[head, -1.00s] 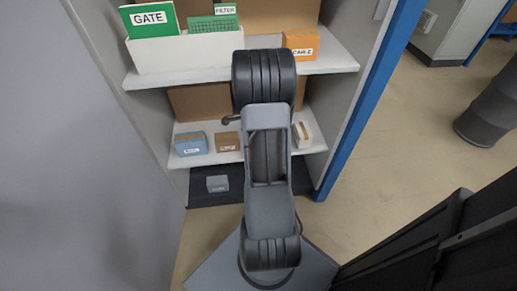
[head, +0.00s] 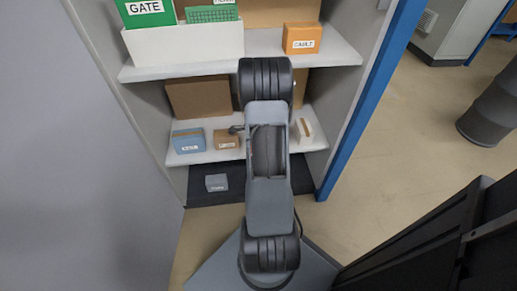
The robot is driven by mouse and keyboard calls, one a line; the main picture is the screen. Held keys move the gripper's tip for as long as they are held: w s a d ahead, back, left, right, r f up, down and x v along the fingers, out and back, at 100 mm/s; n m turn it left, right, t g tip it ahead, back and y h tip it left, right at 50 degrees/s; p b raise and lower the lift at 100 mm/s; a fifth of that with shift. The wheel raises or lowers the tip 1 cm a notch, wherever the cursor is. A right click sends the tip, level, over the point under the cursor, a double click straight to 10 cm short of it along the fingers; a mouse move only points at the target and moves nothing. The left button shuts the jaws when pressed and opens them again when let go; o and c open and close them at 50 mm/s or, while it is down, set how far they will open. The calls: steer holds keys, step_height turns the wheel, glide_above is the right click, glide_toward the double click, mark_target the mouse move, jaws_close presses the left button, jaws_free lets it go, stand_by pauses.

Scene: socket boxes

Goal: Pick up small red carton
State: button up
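I see no carton that is clearly red. The nearest in colour is a small orange box (head: 302,38) with a white label, on the upper shelf at the right; the label seems to read CABLE. My arm stands upright in the middle of the view and covers part of the shelves. My gripper (head: 236,129) is mostly hidden behind the arm; only a small dark part, seemingly of it, shows left of the arm by a small brown box (head: 226,139). I cannot see its fingers or anything in them.
The upper shelf (head: 268,43) also holds a white bin (head: 185,45) with green cards. The middle shelf (head: 210,155) holds a blue box (head: 188,141), a cream box (head: 303,131) and larger brown boxes (head: 198,97). A grey box (head: 217,183) sits at the bottom. Cabinet walls flank both sides.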

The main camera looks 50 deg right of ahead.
steer(key=shift+r, duration=0.1)
steer(key=c, duration=1.1)
steer(key=shift+o, duration=0.2)
